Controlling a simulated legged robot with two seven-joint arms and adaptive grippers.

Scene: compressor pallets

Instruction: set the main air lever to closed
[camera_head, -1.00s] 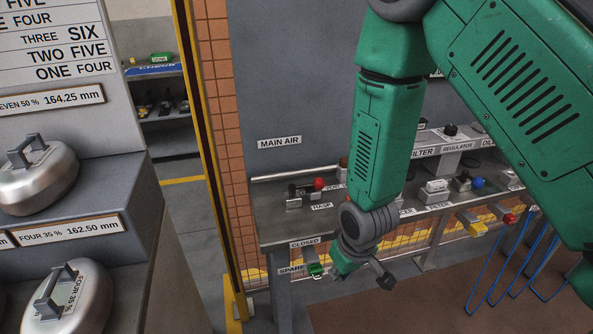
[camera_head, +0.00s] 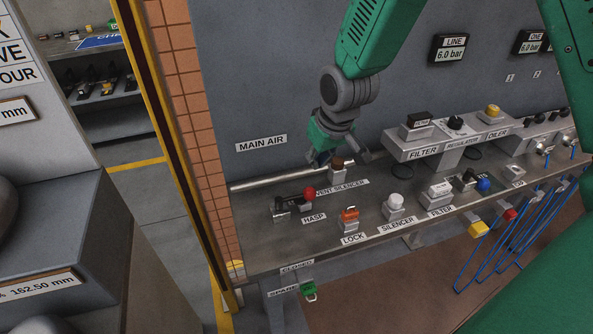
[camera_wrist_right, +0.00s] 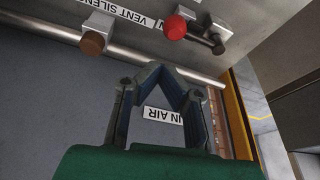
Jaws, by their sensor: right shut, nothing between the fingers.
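The main air lever (camera_head: 296,202) is a dark bar with a red ball knob, lying along the pipe line on the bench near the HASP label. Its red knob (camera_wrist_right: 175,27) shows at the top of the right wrist view, with the dark bar running to the right. My right gripper (camera_head: 338,158) is above the back of the bench, behind and right of the knob, beside the brown vent silencer (camera_head: 341,166). In the wrist view its fingers (camera_wrist_right: 168,72) meet at a point, empty, short of the knob. My left gripper is not in view.
The MAIN AIR label (camera_head: 261,143) is on the grey wall behind. An orange lock (camera_head: 349,213), white silencer (camera_head: 395,203) and filter blocks line the bench. A CLOSED label (camera_head: 297,266) sits on the bench front above a green tag (camera_head: 309,289). A yellow post stands left.

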